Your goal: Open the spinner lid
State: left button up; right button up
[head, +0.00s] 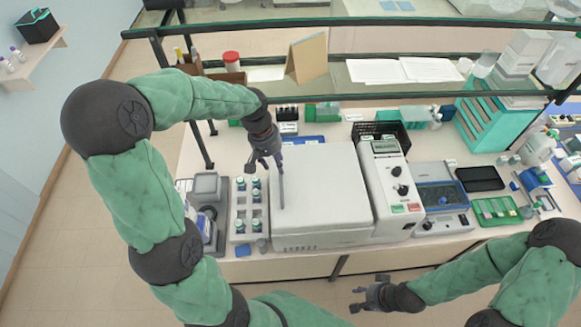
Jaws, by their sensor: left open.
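The spinner is a large white box on the bench, with a control panel (391,190) on its right side. Its broad white lid (325,185) looks closed and lies flat. My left gripper (266,168) is open and empty, pointing down at the lid's left edge. One finger shows against the lid top and the other is left of it; I cannot tell whether either touches. My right gripper (357,298) looks open and empty, in front of the bench and well away from the lid.
A rack of green-capped bottles (240,226) stands just left of the spinner. A grey device (441,200) and a green tray (496,211) are to its right. A black basket (385,132) stands behind it. A shelf rail (330,99) crosses above the bench's back.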

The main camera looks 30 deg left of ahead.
aim_at(282, 185)
pick_arm(q)
jog(key=f, duration=0.2)
jog(key=d+f, duration=0.1)
jog(key=f, duration=0.2)
jog(key=f+p, duration=0.1)
jog(key=f, duration=0.2)
jog(key=shift+d+f, duration=0.2)
jog(key=shift+d, duration=0.05)
jog(key=shift+f, duration=0.4)
jog(key=shift+w+d+f, duration=0.1)
jog(key=shift+d+f, duration=0.05)
jog(key=shift+f, duration=0.3)
pick_arm(e)
jog(key=shift+s+r, duration=0.4)
jog(key=shift+r, duration=0.45)
pick_arm(q)
grip_shut()
